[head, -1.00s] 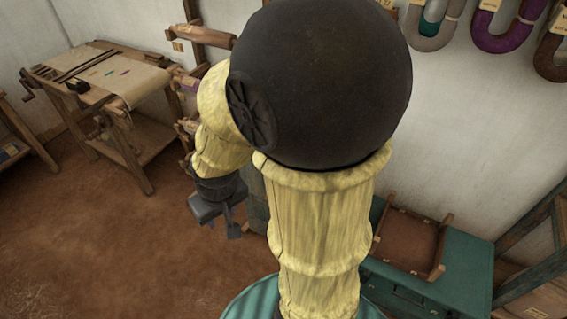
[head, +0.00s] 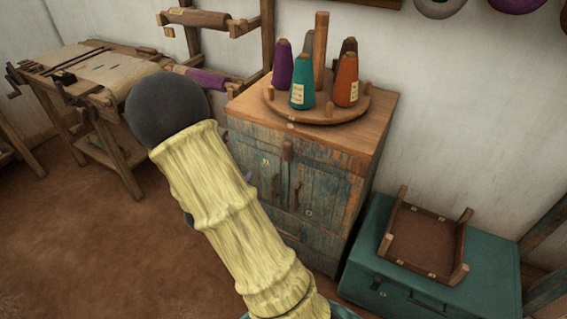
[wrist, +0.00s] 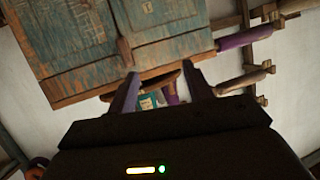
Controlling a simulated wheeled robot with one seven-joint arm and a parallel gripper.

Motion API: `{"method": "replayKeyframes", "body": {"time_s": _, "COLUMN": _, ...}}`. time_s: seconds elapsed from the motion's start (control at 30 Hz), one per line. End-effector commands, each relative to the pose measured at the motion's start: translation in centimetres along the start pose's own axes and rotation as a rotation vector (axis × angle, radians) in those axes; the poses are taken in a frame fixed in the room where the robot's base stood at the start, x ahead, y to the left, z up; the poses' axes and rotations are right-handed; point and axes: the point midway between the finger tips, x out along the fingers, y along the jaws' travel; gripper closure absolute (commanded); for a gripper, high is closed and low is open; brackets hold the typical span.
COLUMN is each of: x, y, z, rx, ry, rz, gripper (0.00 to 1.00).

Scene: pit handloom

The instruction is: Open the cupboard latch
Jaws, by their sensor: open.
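The cupboard (head: 328,206) is a worn blue-green wooden cabinet with two doors, and both look shut. Its latch (head: 287,150) is a small upright wooden piece at the top centre, where the doors meet. The wrist view is upside down. It shows the cupboard (wrist: 70,62) at upper left, with the latch (wrist: 125,52) near its top edge, just beyond my left-hand finger in the picture. My gripper (wrist: 164,76) is open and empty, with a gap visible between it and the latch. In the head view my arm hides most of the gripper.
A round rack (head: 320,112) with several yarn cones stands on the cupboard. Two dark handles (head: 276,187) sit on the doors. A teal chest (head: 480,265) with an upturned stool (head: 425,240) is at right. A loom table (head: 95,75) is at left. Brown floor lies open at left.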

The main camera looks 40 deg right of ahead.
Motion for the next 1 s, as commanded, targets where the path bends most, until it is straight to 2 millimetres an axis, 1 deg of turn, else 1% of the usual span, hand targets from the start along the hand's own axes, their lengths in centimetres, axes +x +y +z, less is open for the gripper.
{"method": "replayKeyframes", "body": {"time_s": 0.03, "x": 1.4, "y": 1.2, "z": 1.9, "rx": -0.005, "ry": 0.077, "rz": 0.059, "gripper": 0.49}}
{"method": "replayKeyframes", "body": {"time_s": 0.1, "x": 2.0, "y": 2.7, "z": 2.2, "rx": -0.012, "ry": 0.186, "rz": 0.133, "gripper": 0.49}}
{"method": "replayKeyframes", "body": {"time_s": 0.2, "x": 2.1, "y": 4.2, "z": 2.3, "rx": -0.027, "ry": 0.303, "rz": 0.211, "gripper": 0.49}}
{"method": "replayKeyframes", "body": {"time_s": 0.3, "x": 1.9, "y": 4.9, "z": 2.0, "rx": -0.038, "ry": 0.366, "rz": 0.251, "gripper": 0.49}}
{"method": "replayKeyframes", "body": {"time_s": 0.57, "x": 1.8, "y": 5.0, "z": 1.6, "rx": -0.039, "ry": 0.382, "rz": 0.260, "gripper": 0.49}}
{"method": "replayKeyframes", "body": {"time_s": 0.73, "x": 2.1, "y": 5.2, "z": 1.5, "rx": -0.037, "ry": 0.381, "rz": 0.264, "gripper": 0.49}}
{"method": "replayKeyframes", "body": {"time_s": 0.87, "x": 3.1, "y": 5.5, "z": 1.1, "rx": -0.036, "ry": 0.381, "rz": 0.263, "gripper": 0.49}}
{"method": "replayKeyframes", "body": {"time_s": 1.0, "x": 4.8, "y": 5.9, "z": 0.4, "rx": -0.036, "ry": 0.381, "rz": 0.261, "gripper": 0.49}}
